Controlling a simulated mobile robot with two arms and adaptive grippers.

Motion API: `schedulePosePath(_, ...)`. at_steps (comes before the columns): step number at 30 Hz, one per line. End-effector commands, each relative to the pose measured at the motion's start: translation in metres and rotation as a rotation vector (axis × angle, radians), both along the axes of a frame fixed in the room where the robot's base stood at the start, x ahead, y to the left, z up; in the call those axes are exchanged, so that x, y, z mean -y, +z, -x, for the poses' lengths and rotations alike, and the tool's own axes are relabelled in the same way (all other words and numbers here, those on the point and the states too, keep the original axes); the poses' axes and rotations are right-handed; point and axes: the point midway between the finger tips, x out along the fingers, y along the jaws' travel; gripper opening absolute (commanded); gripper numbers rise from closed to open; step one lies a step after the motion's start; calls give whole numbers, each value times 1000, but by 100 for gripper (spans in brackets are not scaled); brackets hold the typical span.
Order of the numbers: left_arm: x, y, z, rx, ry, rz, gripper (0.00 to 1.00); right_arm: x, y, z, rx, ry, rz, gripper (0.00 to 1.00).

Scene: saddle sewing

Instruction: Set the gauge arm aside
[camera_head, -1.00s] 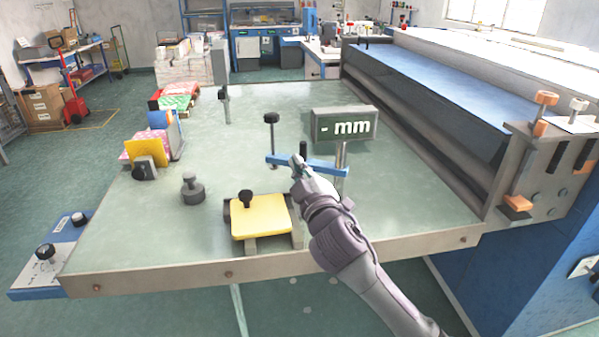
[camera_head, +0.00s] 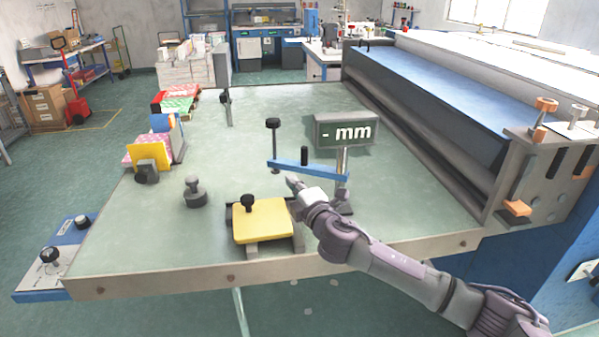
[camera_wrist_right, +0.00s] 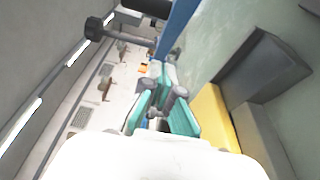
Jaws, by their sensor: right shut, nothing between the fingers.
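The gauge arm is a blue bar (camera_head: 308,169) with a black knob (camera_head: 304,155) on top. It spans from a dark-knobbed rod (camera_head: 274,140) on the left to a metal post (camera_head: 341,165) under the "- mm" display (camera_head: 345,131). My right gripper (camera_head: 292,184) is shut and empty, just in front of and below the bar, apart from it. In the right wrist view the gripper's teal fingers (camera_wrist_right: 166,108) are close together, and the blue bar (camera_wrist_right: 178,28) runs past beyond them. My left gripper is not in view.
A yellow pad on a block (camera_head: 263,220) stands left of my right gripper. A grey knobbed weight (camera_head: 194,191) is farther left. Colourful stacks (camera_head: 150,155) line the table's left edge. A large roller machine (camera_head: 430,95) bounds the right side. The table's middle back is clear.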

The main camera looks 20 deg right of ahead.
Motion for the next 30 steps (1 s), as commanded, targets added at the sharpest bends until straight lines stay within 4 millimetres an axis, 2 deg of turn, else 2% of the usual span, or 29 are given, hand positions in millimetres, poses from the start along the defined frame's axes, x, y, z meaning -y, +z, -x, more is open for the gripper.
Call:
schedulePosePath(3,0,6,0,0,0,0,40,12,2,-17,0,-3,3,0)
schedulePosePath(9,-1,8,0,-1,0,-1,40,23,0,-30,0,-1,0,0)
schedulePosePath(23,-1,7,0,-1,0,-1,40,24,0,-33,0,-2,-2,0)
schedulePosePath(30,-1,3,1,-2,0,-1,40,25,-1,-39,0,-58,-5,0)
